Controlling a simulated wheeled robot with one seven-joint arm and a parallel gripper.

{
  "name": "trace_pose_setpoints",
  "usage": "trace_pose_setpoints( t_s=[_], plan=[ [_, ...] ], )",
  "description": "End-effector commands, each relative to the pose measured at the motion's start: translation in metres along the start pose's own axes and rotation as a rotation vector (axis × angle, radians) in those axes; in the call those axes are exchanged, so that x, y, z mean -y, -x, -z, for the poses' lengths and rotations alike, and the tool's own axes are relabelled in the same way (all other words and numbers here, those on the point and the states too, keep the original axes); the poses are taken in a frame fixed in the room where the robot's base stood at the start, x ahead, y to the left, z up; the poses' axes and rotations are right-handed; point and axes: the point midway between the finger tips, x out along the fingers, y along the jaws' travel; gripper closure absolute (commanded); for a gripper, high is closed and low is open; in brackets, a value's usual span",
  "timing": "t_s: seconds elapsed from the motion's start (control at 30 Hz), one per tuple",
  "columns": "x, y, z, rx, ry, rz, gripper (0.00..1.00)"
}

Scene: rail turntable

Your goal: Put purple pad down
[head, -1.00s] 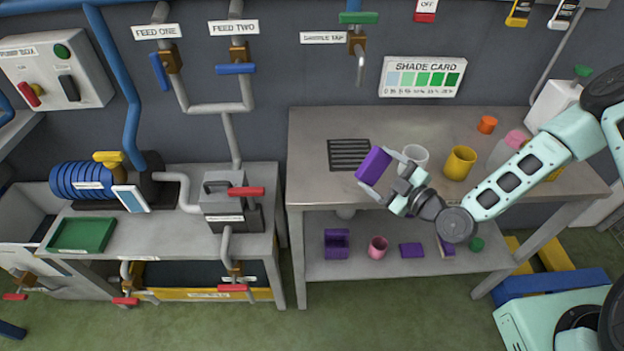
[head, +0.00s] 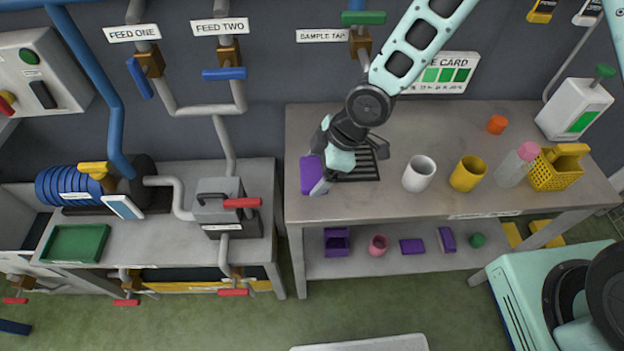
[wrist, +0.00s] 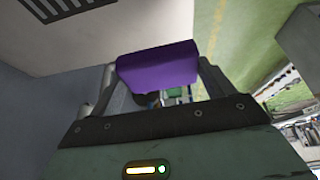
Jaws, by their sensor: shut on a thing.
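The purple pad (head: 314,174) is between the fingers of my gripper (head: 318,172), at the left end of the grey bench top (head: 400,205). In the wrist view the pad (wrist: 158,66) spans the gap between both fingertips (wrist: 158,78). My gripper is shut on it. The pad is at or just above the bench surface; I cannot tell whether it touches. Part of the pad is hidden by a finger in the head view.
A dark drain grate (head: 362,165) lies right of the pad, partly behind my gripper. A white mug (head: 419,174), yellow mug (head: 467,174) and pink-capped bottle (head: 515,165) stand further right. The lower shelf holds a purple holder (head: 337,242), pink cup (head: 378,245) and other purple pads (head: 412,246).

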Motion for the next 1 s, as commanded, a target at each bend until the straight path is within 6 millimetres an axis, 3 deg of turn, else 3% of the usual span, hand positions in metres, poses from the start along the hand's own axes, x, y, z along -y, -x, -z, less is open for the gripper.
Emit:
trace_pose_setpoints(
  t_s=[0.13,0.47,0.8,1.0],
  plan=[
    [0.008,0.011,0.007,0.033,-0.030,0.025,0.37],
    [0.009,0.009,0.006,0.037,-0.035,0.030,0.37],
    [0.012,-0.036,-0.014,0.038,-0.032,0.032,0.37],
    [0.013,-0.052,-0.021,0.037,-0.034,0.032,0.37]
  ],
)
